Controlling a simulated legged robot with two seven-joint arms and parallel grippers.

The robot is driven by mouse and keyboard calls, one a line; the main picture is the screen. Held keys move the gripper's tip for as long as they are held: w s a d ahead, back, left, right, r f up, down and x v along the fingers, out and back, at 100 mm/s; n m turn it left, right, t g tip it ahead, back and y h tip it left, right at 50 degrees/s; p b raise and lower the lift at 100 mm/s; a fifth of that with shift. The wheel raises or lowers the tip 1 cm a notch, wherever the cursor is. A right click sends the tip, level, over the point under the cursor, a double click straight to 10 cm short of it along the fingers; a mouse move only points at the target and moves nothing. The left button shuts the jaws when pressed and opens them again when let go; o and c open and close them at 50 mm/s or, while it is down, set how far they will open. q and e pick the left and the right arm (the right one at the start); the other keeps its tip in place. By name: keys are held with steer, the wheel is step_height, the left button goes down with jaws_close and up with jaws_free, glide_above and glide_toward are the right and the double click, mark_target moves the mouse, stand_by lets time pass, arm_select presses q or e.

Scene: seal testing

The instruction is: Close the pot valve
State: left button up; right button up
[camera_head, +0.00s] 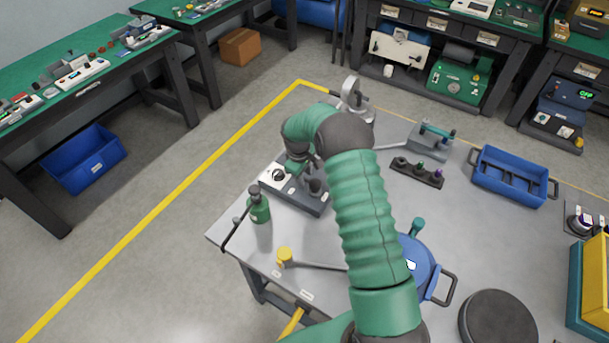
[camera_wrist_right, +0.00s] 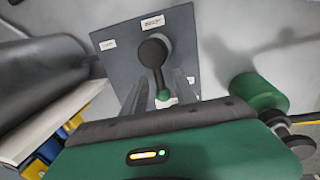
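My right gripper (camera_head: 302,165) is low over a grey control box (camera_head: 290,192) with a white dial panel and a black knob; my own wrist partly hides it. In the wrist view, the gripper (camera_wrist_right: 161,90) has its two fingers apart. A black lever (camera_wrist_right: 157,66) with a green ball tip points in between them from a grey plate (camera_wrist_right: 115,58); contact is unclear. A blue round pot (camera_head: 420,272) is partly behind my arm. A yellow-capped piece (camera_head: 285,257) on a grey bar lies left of it. I cannot tell which part is the pot valve. My left gripper is not seen.
A green bottle (camera_head: 259,208) stands left of the box, close to my gripper in the wrist view (camera_wrist_right: 259,92). A black holder (camera_head: 417,172), a blue tray (camera_head: 510,176) and a dark round disc (camera_head: 498,320) are on the grey table (camera_head: 450,235).

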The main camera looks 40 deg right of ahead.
steer(key=shift+w+d+f, duration=0.2)
steer(key=shift+f, duration=0.25)
steer(key=shift+s+d+r, duration=0.1)
steer(key=shift+s, duration=0.05)
steer(key=shift+c, duration=0.4)
steer(key=shift+s+r, duration=0.1)
steer(key=shift+c, duration=1.1)
steer(key=shift+a, duration=0.25)
jaws_close()
